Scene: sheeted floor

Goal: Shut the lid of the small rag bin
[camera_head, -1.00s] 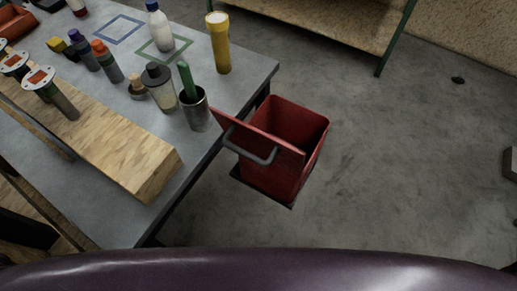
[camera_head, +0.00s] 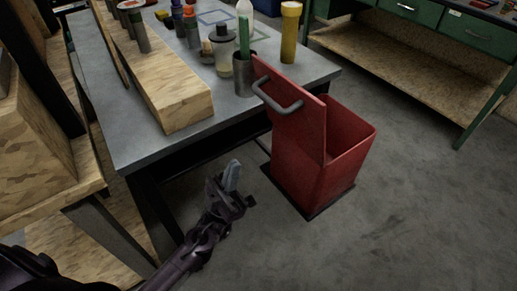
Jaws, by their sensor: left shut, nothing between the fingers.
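The small red rag bin (camera_head: 345,150) stands on the floor by the right end of the workbench, its top open. Its red lid (camera_head: 301,118) stands raised on the bin's left side, with a grey bar handle (camera_head: 277,97) on the face towards me. My left gripper (camera_head: 233,176) is shut and empty, left of the bin and below the lid, clear of both. Its fingers point up in the picture. My right gripper is not in view.
The grey workbench (camera_head: 136,142) holds a wooden block (camera_head: 186,108), a metal cup (camera_head: 243,75), a yellow tube (camera_head: 290,32) and several bottles close to the lid. A green-framed bench (camera_head: 458,88) stands behind. The floor right of the bin is clear.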

